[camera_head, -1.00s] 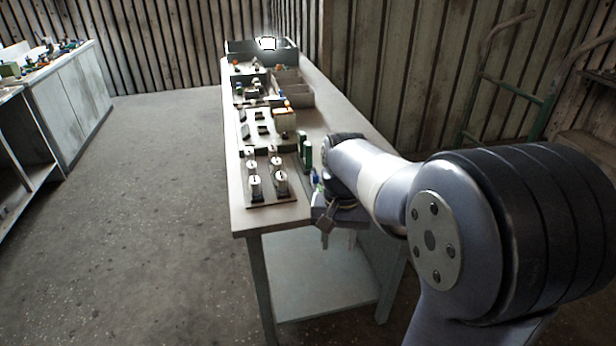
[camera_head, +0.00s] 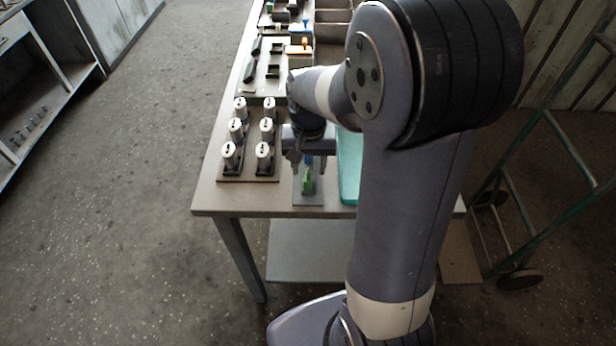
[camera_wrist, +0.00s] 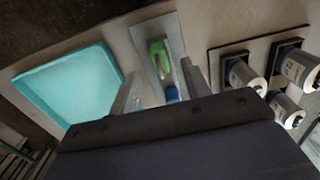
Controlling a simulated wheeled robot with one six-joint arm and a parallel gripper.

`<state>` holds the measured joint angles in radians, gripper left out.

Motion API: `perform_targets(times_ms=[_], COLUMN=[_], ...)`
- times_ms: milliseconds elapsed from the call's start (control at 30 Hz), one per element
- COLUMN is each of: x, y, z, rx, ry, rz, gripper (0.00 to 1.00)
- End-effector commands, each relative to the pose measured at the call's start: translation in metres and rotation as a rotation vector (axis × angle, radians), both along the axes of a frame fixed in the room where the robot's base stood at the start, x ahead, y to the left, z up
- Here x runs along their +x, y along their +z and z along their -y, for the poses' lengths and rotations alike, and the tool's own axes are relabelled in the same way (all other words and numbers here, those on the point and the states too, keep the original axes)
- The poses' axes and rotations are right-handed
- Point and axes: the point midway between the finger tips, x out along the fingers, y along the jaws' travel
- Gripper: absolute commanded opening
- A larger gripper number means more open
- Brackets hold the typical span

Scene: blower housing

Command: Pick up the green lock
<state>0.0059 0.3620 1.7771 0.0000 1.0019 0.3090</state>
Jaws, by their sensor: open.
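The green lock (camera_head: 309,181) is a small green piece with a blue part, lying on a small grey plate (camera_head: 308,199) near the table's front edge. In the wrist view the green lock (camera_wrist: 158,58) lies ahead of the fingers, with the blue part (camera_wrist: 172,94) nearer to them. My gripper (camera_head: 307,166) is above the plate, pointing down, with its fingers apart. In the wrist view my gripper (camera_wrist: 160,84) has one finger on each side of the lock's line, with nothing held. The gripper partly hides the lock's far end in the head view.
A turquoise tray (camera_wrist: 68,85) lies beside the plate; in the head view the tray (camera_head: 349,168) is partly behind my arm. A rack (camera_head: 232,174) of several white cylinders stands on the other side. Boxes and parts fill the table further back.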

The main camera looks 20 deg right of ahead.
Motion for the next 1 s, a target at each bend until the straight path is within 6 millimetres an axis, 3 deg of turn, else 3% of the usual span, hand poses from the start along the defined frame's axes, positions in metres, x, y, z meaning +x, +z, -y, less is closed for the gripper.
perform_targets(times_ms=[200, 500, 1000], x=[-0.002, -0.002, -0.002], y=[-0.03, -0.035, -0.035], z=[-0.002, -0.002, -0.002], rx=[0.0, 0.0, 0.0], ry=[0.0, 0.0, 0.0], rz=[-0.003, 0.0, 0.0], gripper=[0.45, 0.45, 0.05])
